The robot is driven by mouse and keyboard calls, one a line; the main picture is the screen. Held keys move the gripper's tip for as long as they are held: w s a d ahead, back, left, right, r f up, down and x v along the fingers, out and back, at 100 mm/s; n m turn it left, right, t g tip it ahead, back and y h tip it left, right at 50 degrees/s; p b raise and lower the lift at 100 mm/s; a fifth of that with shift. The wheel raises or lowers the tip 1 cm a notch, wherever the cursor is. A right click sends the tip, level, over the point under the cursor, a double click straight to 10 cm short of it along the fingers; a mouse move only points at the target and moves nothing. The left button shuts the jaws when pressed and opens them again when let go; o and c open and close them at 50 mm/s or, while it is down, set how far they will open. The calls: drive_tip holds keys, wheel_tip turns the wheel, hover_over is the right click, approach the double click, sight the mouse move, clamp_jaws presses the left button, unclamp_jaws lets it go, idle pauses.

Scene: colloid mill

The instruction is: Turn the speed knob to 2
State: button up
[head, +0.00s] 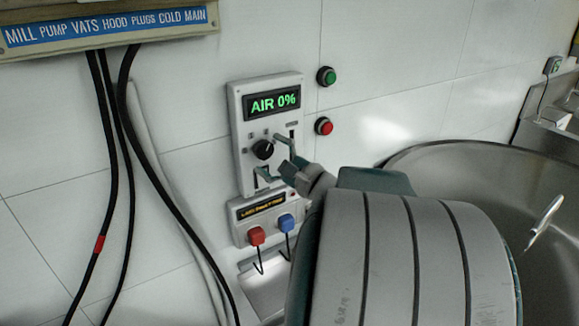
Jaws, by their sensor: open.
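The black speed knob (263,149) sits on a light grey wall panel (240,112) below a green display (274,103) that reads "AIR 0%". The knob has a pale pointer mark, and small labels around it are too small to read. My gripper (268,155) is open in front of the panel. One finger is at the upper right of the knob and the other is below it. The fingers appear on either side of the knob, but I cannot tell whether they touch it. My gripper hides part of the panel's lower right.
A green button (326,76) and a red button (323,126) are on the wall to the right. Below the panel is a box (240,217) with red (256,235) and blue (286,222) plugs. Black cables (112,150) hang at left. A large metal vat (450,165) stands at right.

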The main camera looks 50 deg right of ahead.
drive_tip(key=v, duration=1)
drive_tip(key=shift+s+f, duration=0.2)
drive_tip(key=shift+s, duration=0.15)
drive_tip(key=w+a+f+n+g+y, duration=0.35)
drive_tip(key=a+n+g, duration=0.2)
drive_tip(key=a, duration=0.45)
drive_tip(key=w+a+f+n+g+y, duration=0.2)
drive_tip(key=a+f+n+g+y, duration=0.25)
drive_tip(key=a, duration=0.45)
drive_tip(key=s+a+n+g+h, duration=0.4)
drive_tip(key=s+a+n+h, duration=0.2)
drive_tip(key=n+h, duration=0.4)
drive_tip(key=s+n, duration=0.1)
drive_tip(key=n, duration=0.3)
drive_tip(key=shift+s+f, duration=0.2)
drive_tip(key=shift+a, duration=0.1)
